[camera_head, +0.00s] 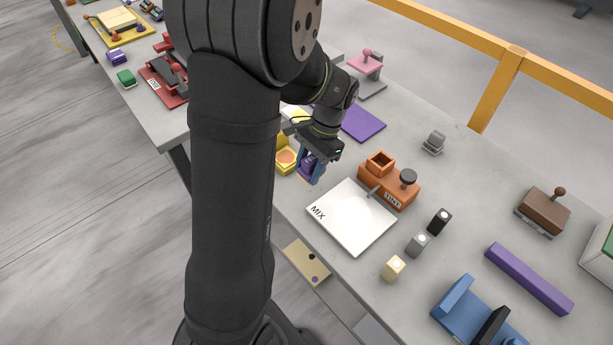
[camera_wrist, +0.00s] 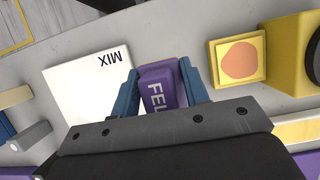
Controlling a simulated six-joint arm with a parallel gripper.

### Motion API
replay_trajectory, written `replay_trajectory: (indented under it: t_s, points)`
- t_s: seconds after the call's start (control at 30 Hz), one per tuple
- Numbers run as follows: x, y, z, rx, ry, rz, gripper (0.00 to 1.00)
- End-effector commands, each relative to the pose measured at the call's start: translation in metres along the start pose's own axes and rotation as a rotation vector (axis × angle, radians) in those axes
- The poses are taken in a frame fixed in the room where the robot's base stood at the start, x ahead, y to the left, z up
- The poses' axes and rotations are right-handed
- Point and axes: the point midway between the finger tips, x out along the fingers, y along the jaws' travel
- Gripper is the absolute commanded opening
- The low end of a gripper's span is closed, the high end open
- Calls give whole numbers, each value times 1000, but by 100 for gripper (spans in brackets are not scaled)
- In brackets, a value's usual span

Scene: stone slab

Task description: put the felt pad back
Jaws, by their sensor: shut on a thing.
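The felt pad is a purple block with white letters, of which "FEL" can be read in the wrist view (camera_wrist: 158,88). In the head view it shows as a small purple patch (camera_head: 307,166). My gripper (camera_head: 311,170) has blue fingers, which are shut on the pad's two sides; they also show in the wrist view (camera_wrist: 158,92). The gripper body hides the near part of the pad. In the head view the pad is between the yellow block and the white MIX plate; I cannot tell whether it touches the slab.
The white MIX plate (camera_head: 350,222) and the yellow block with an orange round patch (camera_wrist: 239,60) flank the gripper. An orange TINT holder (camera_head: 388,187) stands behind the plate. A flat purple square (camera_head: 362,123) lies farther back. Small blocks stand right of the plate.

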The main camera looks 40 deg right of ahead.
Motion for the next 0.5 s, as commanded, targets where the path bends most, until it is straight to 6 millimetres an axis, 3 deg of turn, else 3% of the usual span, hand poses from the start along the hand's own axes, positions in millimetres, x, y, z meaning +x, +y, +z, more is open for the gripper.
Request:
replay_trajectory:
  t_s: [0.17, 0.5]
  points:
    - [8, -8, -2, 0, -2, 1, 20]
    - [42, -7, -16, 1, -1, 0, 20]
